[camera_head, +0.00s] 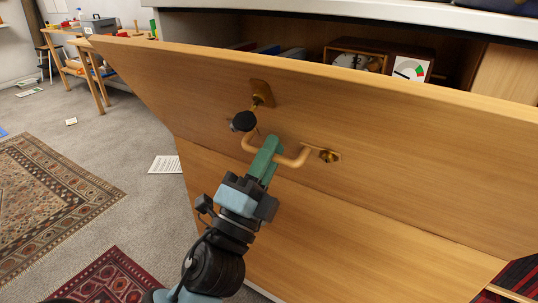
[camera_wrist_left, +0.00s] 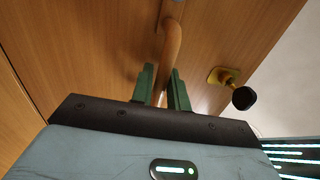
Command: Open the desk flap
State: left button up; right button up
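The desk flap (camera_head: 400,140) is a wide wooden panel, tilted outward with its top edge away from the cabinet, so it stands partly open. A curved wooden handle (camera_head: 293,161) is fixed to its front on brass mounts. My left gripper (camera_head: 265,158) has its green fingers on either side of the handle bar and appears shut on it. In the left wrist view the handle (camera_wrist_left: 172,48) runs between the fingers (camera_wrist_left: 164,88). A black-headed key or knob (camera_head: 243,121) sticks out from a brass plate beside the handle; it also shows in the left wrist view (camera_wrist_left: 243,98). My right gripper is out of view.
Behind the flap's top edge, the cabinet inside holds a wooden box (camera_head: 358,58) and a white card with a dial (camera_head: 411,69). At left are a wooden table (camera_head: 85,45), patterned rugs (camera_head: 50,195) and a paper sheet (camera_head: 165,164) on grey carpet.

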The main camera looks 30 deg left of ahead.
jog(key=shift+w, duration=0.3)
pick_arm(q)
jog(key=shift+s+f, duration=0.1)
jog(key=shift+f, duration=0.05)
jog(key=b+v, duration=0.3)
jog(key=v, duration=0.4)
jog(key=shift+s, duration=0.15)
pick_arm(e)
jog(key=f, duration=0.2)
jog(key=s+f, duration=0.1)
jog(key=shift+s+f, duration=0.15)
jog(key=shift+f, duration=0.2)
pick_arm(q)
jog(key=shift+f, duration=0.1)
